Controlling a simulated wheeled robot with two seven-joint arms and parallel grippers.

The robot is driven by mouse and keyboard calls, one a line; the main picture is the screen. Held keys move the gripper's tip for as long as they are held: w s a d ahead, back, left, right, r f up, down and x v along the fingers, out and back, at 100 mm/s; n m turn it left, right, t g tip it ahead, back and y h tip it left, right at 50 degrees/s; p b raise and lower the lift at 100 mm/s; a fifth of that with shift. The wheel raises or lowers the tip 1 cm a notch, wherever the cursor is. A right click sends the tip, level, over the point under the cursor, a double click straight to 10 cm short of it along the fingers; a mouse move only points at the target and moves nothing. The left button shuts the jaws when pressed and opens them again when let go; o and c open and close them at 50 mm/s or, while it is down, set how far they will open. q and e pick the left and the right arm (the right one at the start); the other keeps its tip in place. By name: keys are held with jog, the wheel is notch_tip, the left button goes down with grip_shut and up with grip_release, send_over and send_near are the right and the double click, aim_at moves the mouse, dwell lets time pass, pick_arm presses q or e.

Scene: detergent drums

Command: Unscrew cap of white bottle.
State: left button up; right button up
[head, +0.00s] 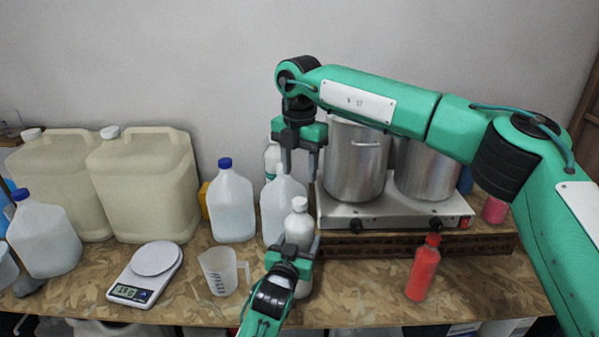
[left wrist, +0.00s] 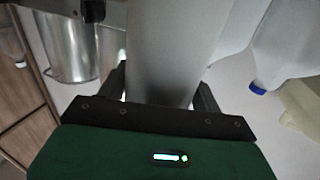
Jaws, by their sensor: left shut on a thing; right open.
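The white bottle (head: 299,226) is upright near the front middle of the table, with its white cap (head: 299,204) on top. My left gripper (head: 291,254) is shut around the bottle's body and hides part of it. In the left wrist view the pale bottle body (left wrist: 172,45) fills the space between the fingers of the left gripper (left wrist: 162,90). I cannot tell whether the bottle's base touches the table. My right gripper (head: 299,170) is open, points down and is empty, above the cap with a gap between them.
Clear jugs (head: 232,205) stand left of and behind the bottle. A steel burner (head: 390,212) with two pots (head: 354,165) is at right. A red bottle (head: 422,270), a measuring jug (head: 221,272), a scale (head: 146,275) and large canisters (head: 145,190) also stand on the table (head: 350,295).

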aim_at(300, 201)
jog(key=m, duration=1.1)
jog(key=shift+f+m, duration=0.3)
jog(key=shift+f, duration=3.7)
jog(key=c, duration=1)
jog(key=shift+c, duration=0.2)
